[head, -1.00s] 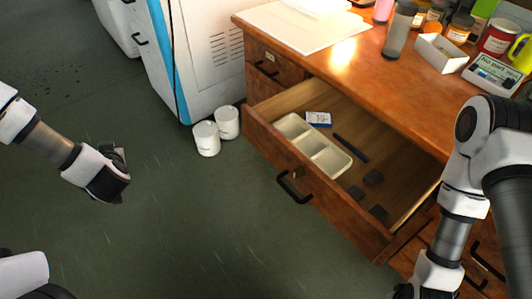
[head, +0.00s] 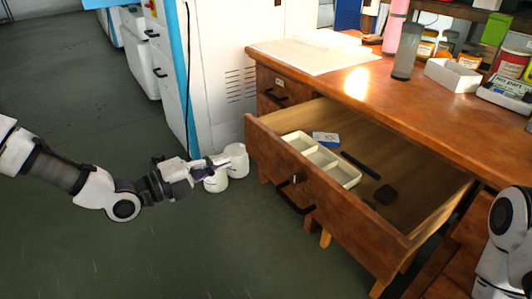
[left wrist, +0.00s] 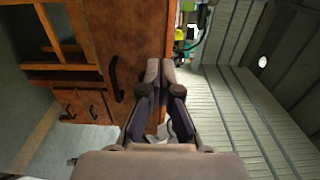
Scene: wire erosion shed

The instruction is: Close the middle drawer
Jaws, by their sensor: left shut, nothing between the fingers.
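The middle drawer (head: 335,205) of the wooden desk is pulled well out. Its brown front carries a black handle (head: 293,198). Inside lie a cream divided tray (head: 322,160), a small blue and white box (head: 326,139), a dark pen (head: 361,165) and dark blocks (head: 385,194). My left gripper (head: 226,161) is shut and empty, left of the drawer front and apart from it in the head view. In the left wrist view its fingers (left wrist: 161,72) overlap the wooden front (left wrist: 135,40), with the black handle (left wrist: 115,80) to their left. My right gripper is out of view.
The desktop (head: 370,85) holds a paper sheet (head: 310,55), a grey bottle (head: 407,50), a white box (head: 452,76) and jars. White canisters (head: 236,158) stand on the floor behind my left gripper. A white and blue machine (head: 235,75) stands behind. Open floor lies left.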

